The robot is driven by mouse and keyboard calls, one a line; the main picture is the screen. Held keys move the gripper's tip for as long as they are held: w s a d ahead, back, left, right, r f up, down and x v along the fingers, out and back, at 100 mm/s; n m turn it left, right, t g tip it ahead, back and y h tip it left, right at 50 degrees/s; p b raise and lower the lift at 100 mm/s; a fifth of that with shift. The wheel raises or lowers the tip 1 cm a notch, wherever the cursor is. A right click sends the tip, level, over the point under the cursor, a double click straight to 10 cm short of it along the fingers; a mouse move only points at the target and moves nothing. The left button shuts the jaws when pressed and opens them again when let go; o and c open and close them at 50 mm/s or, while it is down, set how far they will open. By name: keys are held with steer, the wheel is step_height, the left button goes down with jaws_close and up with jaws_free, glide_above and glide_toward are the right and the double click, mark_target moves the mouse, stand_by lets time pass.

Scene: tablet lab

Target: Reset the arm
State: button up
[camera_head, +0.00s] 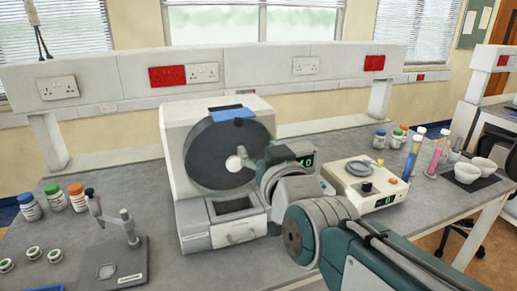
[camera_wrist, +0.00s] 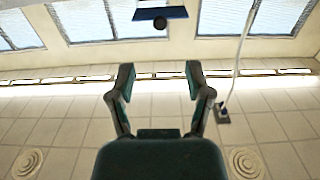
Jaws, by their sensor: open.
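My gripper (camera_wrist: 159,78) is open in the wrist view, its two dark green fingers spread apart with nothing between them. It faces windows and pale ceiling tiles. In the head view my arm reaches in from the lower right and ends in front of a white machine (camera_head: 184,122) with a dark round drum (camera_head: 212,160). The fingers are hard to make out there, and I cannot tell whether they touch the drum. My arm hides the machine's right side.
A small benchtop device (camera_head: 344,170) stands right of my arm, with blue (camera_head: 412,155) and pink (camera_head: 437,155) cylinders and white mortars (camera_head: 467,173) beyond. A lever press (camera_head: 128,260) and several bottles (camera_head: 54,197) stand at left. A blue-edged object (camera_wrist: 160,13) tops the wrist view.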

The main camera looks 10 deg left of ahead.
steer(key=s+d+f+m+g+h, duration=0.3)
steer(key=d+f+h, duration=0.3)
steer(key=d+f, duration=0.55)
steer(key=s+d+f+m+g+h, duration=0.3)
steer(key=s+d+f+g, duration=0.3)
steer(key=s+d, duration=0.6)
step_height(320, 180, down, 3)
steer(key=shift+d+r+g+h, duration=0.15)
steer(key=shift+d+g+h, duration=0.15)
steer(key=shift+d, duration=0.2)
